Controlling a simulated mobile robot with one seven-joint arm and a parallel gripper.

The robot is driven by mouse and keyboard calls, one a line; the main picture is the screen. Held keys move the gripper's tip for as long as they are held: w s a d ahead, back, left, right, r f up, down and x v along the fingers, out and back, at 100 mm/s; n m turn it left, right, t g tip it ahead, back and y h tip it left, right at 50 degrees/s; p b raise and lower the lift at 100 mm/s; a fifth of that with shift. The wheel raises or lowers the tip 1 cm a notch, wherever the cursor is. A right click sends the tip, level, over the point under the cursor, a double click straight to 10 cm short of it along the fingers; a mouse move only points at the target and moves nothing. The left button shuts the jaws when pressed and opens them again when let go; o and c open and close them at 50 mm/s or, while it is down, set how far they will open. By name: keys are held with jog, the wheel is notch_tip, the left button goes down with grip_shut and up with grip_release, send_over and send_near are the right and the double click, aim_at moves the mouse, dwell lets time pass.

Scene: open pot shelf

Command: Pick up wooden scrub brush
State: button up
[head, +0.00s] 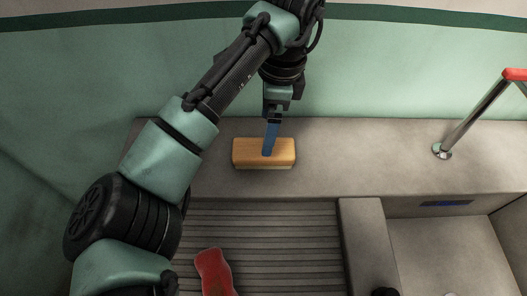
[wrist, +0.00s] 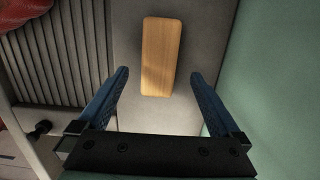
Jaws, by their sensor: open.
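The wooden scrub brush (head: 283,154) lies on the grey stone ledge, its light wooden back facing up and a pale strip showing below along its front side. In the wrist view the brush (wrist: 160,58) is a rounded wooden block ahead of my gripper, in line with the gap between the fingers. My gripper (head: 268,153) points down at the brush, and one blue finger overlaps it in the head view. In the wrist view my gripper (wrist: 160,75) is open, with its blue fingers on either side and nothing between them. Contact with the brush cannot be told.
The grey ledge (head: 370,160) is clear to the right of the brush, up to a chrome post (head: 470,118) with a red top. A green wall (head: 400,65) stands behind. In front are a ridged drainboard (head: 290,250), a red object (head: 213,272) and a basin (head: 450,250).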

jog(key=f, duration=0.7)
jog(key=shift+s+a+f, duration=0.1)
jog(key=shift+a, duration=0.3)
jog(key=c, duration=1.4)
notch_tip(320, 180, up, 10)
jog(key=shift+r+p, duration=0.1)
jog(key=shift+p, duration=0.35)
